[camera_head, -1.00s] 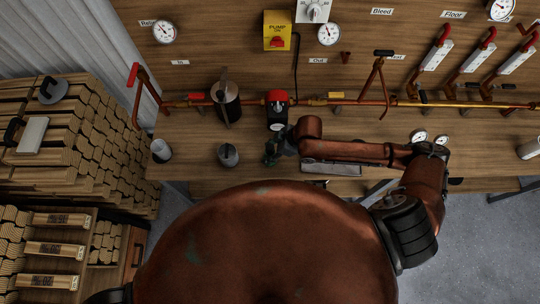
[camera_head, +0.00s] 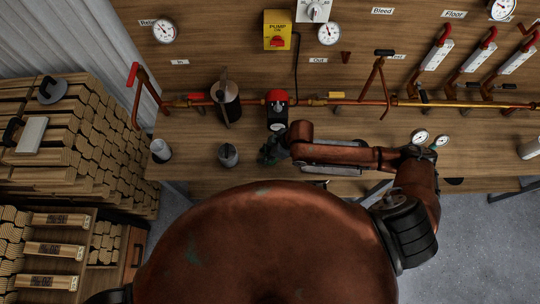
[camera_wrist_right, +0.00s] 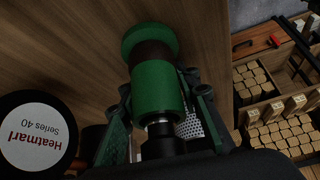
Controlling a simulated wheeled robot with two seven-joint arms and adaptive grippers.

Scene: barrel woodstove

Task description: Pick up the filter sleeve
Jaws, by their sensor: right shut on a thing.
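My right gripper (camera_head: 268,155) is in front of the red-topped pump in the head view, small and dark there. In the right wrist view its green fingers (camera_wrist_right: 160,110) flank a green cylinder with a dark brown band, which I take to be the filter sleeve (camera_wrist_right: 155,90). The gripper is shut on it. A silver and black part shows at its near end. A pale perforated patch lies beside it by the right finger; I cannot tell what it belongs to. Whether the sleeve touches the wood is unclear. My left gripper is out of view.
The pump (camera_head: 277,108) stands just behind the gripper; its round label face (camera_wrist_right: 35,132) shows close by in the wrist view. A copper pipe (camera_head: 350,102) runs behind. Stacked wood fills the left.

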